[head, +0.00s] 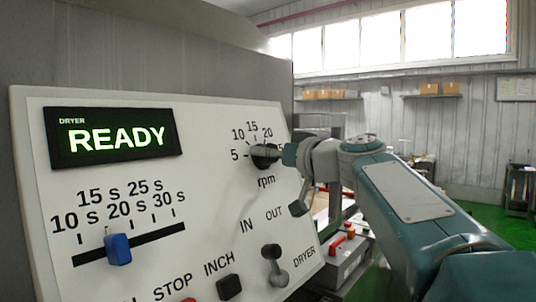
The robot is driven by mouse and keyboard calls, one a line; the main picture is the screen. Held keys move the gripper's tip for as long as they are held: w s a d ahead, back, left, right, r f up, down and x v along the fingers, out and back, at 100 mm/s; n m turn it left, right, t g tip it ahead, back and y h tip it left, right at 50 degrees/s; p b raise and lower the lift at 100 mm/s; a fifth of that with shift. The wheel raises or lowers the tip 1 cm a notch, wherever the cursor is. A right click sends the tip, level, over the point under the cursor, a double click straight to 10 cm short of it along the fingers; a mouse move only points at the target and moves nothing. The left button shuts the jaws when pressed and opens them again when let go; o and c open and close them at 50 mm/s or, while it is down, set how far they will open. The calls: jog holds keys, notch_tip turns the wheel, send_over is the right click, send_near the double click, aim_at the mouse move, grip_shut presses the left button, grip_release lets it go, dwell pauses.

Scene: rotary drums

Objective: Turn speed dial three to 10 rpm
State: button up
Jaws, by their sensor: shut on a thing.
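A slanted white control panel (190,200) fills the left of the head view. Its black rpm dial (265,162) sits at the upper right, with marks 5, 10, 15 and 20 showing and a further mark partly covered by my gripper. My gripper (272,152) is at the dial, reaching in from the right, and is shut on it. The gripper's fingers hide part of the knob, and I cannot tell exactly which mark the pointer faces.
A green display (116,137) reads DRYER READY. Below it is a blue slider (118,248) on a seconds scale. A grey lever (273,262) and black INCH button (229,287) are lower on the panel. Behind are shelves with boxes (430,89) and a green floor.

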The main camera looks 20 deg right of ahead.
jog(key=m+h, duration=0.1)
jog(key=m, duration=0.2)
jog(key=m+h, duration=0.1)
jog(key=m, duration=0.2)
jog(key=shift+f+m+t+h, duration=0.1)
jog(key=shift+m+t+h, duration=0.2)
dwell(0.3)
jog(key=o, duration=1)
jog(key=shift+c, duration=0.2)
jog(key=shift+d, duration=0.1)
jog(key=v, duration=1.2)
